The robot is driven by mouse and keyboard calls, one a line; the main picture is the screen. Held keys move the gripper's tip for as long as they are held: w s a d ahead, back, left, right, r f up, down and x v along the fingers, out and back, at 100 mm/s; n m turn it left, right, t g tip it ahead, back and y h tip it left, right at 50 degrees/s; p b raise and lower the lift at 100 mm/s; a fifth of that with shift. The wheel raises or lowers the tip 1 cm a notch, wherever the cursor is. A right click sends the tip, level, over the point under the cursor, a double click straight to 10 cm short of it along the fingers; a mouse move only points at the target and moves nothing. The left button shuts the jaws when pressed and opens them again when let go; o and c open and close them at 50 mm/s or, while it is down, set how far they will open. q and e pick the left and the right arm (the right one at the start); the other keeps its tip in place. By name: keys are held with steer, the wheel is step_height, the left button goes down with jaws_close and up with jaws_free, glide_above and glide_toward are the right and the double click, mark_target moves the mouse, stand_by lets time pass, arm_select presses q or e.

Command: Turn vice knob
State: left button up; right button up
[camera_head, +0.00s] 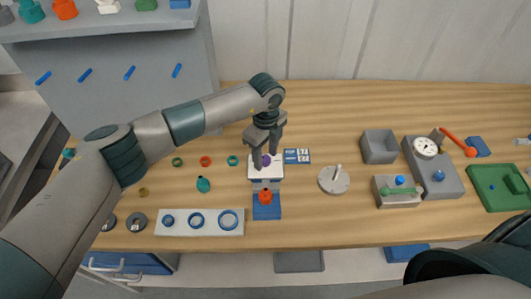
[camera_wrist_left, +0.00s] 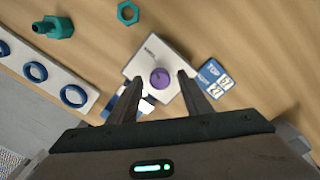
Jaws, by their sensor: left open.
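A round purple knob (camera_head: 266,160) sits on a white block (camera_head: 258,173) near the middle of the table. In the wrist view the purple knob (camera_wrist_left: 160,78) is seen from above on the white block (camera_wrist_left: 158,58). My left gripper (camera_head: 267,155) points down over the block. In the wrist view the open fingers (camera_wrist_left: 160,80) stand on either side of the knob, with gaps; whether the tips are level with it I cannot tell. An orange knob (camera_head: 265,196) on a blue base (camera_head: 266,212) stands just in front. My right gripper is out of view.
A white panel with blue rings (camera_head: 180,228) lies front left. A blue-and-white card (camera_head: 297,156) lies right of the block. A round grey disc with a pin (camera_head: 334,180), a grey open box (camera_head: 379,147) and a fixture with a green rod (camera_head: 398,191) stand further right.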

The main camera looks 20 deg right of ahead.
arm_select(q)
steer(key=c, duration=1.1)
steer(key=shift+o, duration=0.2)
